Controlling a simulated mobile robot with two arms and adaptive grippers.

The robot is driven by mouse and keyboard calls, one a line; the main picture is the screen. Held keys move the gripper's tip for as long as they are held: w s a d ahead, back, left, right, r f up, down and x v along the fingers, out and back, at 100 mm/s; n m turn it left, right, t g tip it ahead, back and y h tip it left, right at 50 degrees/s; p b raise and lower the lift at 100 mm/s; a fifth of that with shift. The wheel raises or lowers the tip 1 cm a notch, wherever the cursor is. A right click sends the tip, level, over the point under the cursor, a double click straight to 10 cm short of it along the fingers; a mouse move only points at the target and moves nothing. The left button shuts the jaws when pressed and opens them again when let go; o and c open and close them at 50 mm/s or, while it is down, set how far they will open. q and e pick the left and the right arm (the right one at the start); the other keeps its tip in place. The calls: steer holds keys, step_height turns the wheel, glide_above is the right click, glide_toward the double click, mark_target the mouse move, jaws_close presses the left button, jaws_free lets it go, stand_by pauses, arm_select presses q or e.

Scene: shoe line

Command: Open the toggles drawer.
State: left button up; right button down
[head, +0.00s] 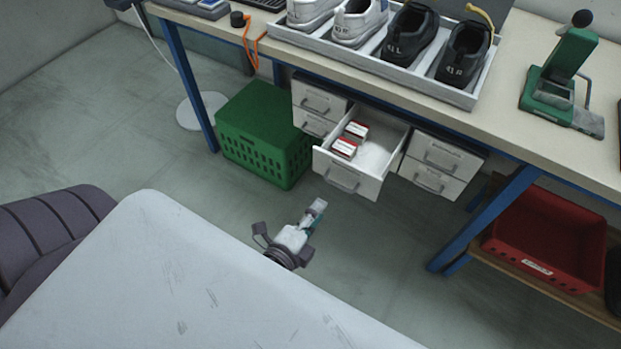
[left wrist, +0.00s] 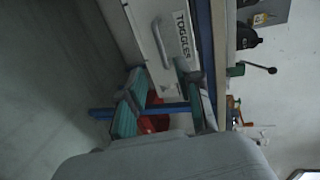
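In the left wrist view a white drawer front with a black-lettered TOGGLES label (left wrist: 182,36) and a pale bar handle (left wrist: 160,42) lies just beyond my left gripper (left wrist: 160,95). Its two teal-padded fingers are apart with nothing between them. In the head view my left gripper (head: 314,213) is below and in front of an open drawer (head: 347,180), apart from it. That drawer holds red-and-white boxes (head: 350,140). Closed drawers (head: 440,163) are to its right and others (head: 318,108) to its left. Their labels are too small to read there. My right gripper is not in view.
The workbench (head: 510,120) carries a tray of shoes (head: 460,97) and a green hand press (head: 565,75). A green crate (head: 265,140) stands on the floor left of the drawers. A blue bench leg (head: 485,220) and a red bin (head: 545,240) are to the right.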

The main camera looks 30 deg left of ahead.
arm_select(q)
steer(key=shift+v, duration=1.2)
steer(key=s+a+f+n+g+p, duration=0.1)
steer(key=s+f+n+g+p, duration=0.15)
steer(key=f, duration=0.85)
steer(key=s+a+f+n+g+p, duration=0.1)
steer(key=s+f+n+g, duration=0.3)
steer(key=f, duration=0.7)
steer(key=s+a+f+n+g+p, duration=0.1)
steer(key=s+f+n+g, duration=0.3)
steer(key=s+f, duration=0.3)
steer(key=s+a+f+n+g+p, duration=0.1)
steer(key=s+f+n+g, duration=0.3)
steer(key=s+f, duration=0.4)
steer(key=s+a+n, duration=0.1)
steer(key=s, duration=0.4)
steer(key=shift+s+a+f+y, duration=0.2)
steer(key=shift+s+f+y, duration=0.05)
steer(key=shift+s+y, duration=0.05)
steer(key=shift+w, duration=0.15)
